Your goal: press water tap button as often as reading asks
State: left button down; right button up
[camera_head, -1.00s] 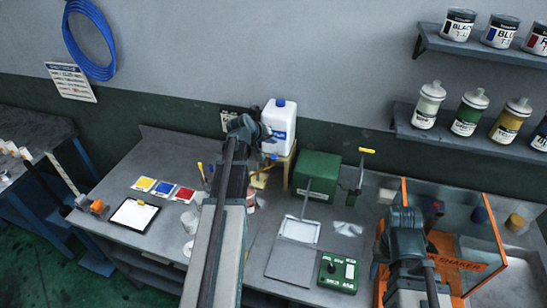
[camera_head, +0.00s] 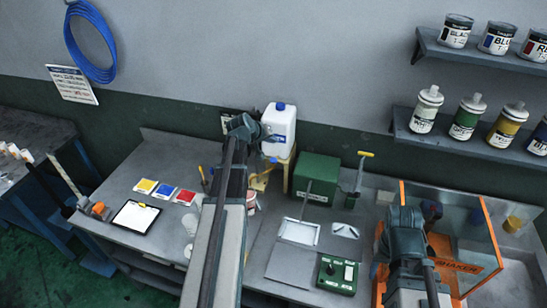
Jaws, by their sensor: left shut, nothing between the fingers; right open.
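The water container (camera_head: 279,124), a white jug with a blue cap, stands on a yellowish wooden stand (camera_head: 284,168) against the wall. My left gripper (camera_head: 271,138) is shut and empty at the jug's lower left front; I cannot tell whether it touches anything. The tap button cannot be made out behind my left arm and gripper. No reading is legible from here. My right gripper (camera_head: 432,211) is open, at the orange-framed shaker on the right, with its fingertips hard to make out.
A green box (camera_head: 316,177) and a green control box (camera_head: 338,273) stand right of my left arm. The orange-framed shaker (camera_head: 462,266) stands at the right. Colour cards (camera_head: 164,190) and a clipboard (camera_head: 135,215) lie left. Paint shelves (camera_head: 470,146) hang upper right.

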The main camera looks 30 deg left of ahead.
aim_at(272, 162)
pick_arm(q)
jog(key=shift+r+p, duration=0.45)
jog(key=shift+r, duration=0.5)
pick_arm(e)
jog(key=shift+r, duration=0.95)
pick_arm(q)
jog(key=shift+f, duration=0.15)
pick_arm(e)
jog(key=shift+f, duration=0.15)
pick_arm(q)
notch_tip(272, 162, down, 8)
jog(key=b, duration=0.9)
jog(key=shift+f, duration=0.25)
pick_arm(e)
notch_tip(272, 162, down, 9)
jog(key=shift+r, duration=0.2)
pick_arm(q)
jog(key=shift+f, duration=0.1)
jog(key=shift+f+b, duration=0.3)
jog(key=shift+b, duration=0.05)
pick_arm(e)
jog(key=shift+f, duration=0.4)
